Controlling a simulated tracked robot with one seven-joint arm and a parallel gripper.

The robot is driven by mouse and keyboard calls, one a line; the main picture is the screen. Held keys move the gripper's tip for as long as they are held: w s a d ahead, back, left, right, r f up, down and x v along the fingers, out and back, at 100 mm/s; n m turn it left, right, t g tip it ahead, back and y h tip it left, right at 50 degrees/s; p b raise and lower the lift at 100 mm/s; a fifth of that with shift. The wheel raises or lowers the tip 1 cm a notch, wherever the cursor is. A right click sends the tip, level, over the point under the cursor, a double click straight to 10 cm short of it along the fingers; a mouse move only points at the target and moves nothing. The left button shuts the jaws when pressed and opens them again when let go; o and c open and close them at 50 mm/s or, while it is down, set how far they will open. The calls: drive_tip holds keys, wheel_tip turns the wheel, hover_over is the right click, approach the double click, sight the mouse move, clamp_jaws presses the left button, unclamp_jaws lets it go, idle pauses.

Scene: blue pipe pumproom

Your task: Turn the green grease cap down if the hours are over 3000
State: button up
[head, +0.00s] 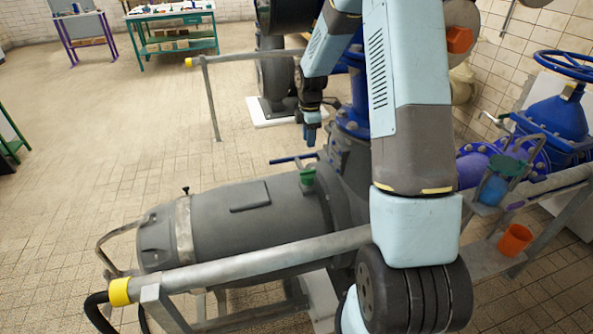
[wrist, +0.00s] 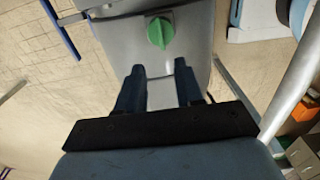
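The green grease cap (head: 307,177) stands on top of the grey motor-like housing (head: 265,220), near its flanged end. In the wrist view the cap (wrist: 160,33) is a green knob with a raised grip bar, on a grey surface beyond my fingertips. My gripper (head: 310,136) hangs above the cap, apart from it. In the wrist view its two dark blue fingers (wrist: 160,78) are spread with nothing held between them. No readable hours figure shows in either view.
A grey rail (head: 250,262) with a yellow end runs in front of the housing. Blue pipework with a handwheel (head: 565,66) and an orange cup (head: 515,240) are at the right. A green-framed bench (head: 172,38) stands at the back.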

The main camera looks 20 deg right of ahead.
sight(308, 171)
wheel_tip(308, 171, down, 14)
drive_tip(key=shift+r, duration=0.2)
idle(0.4)
drive_tip(key=shift+c, duration=0.2)
clamp_jaws()
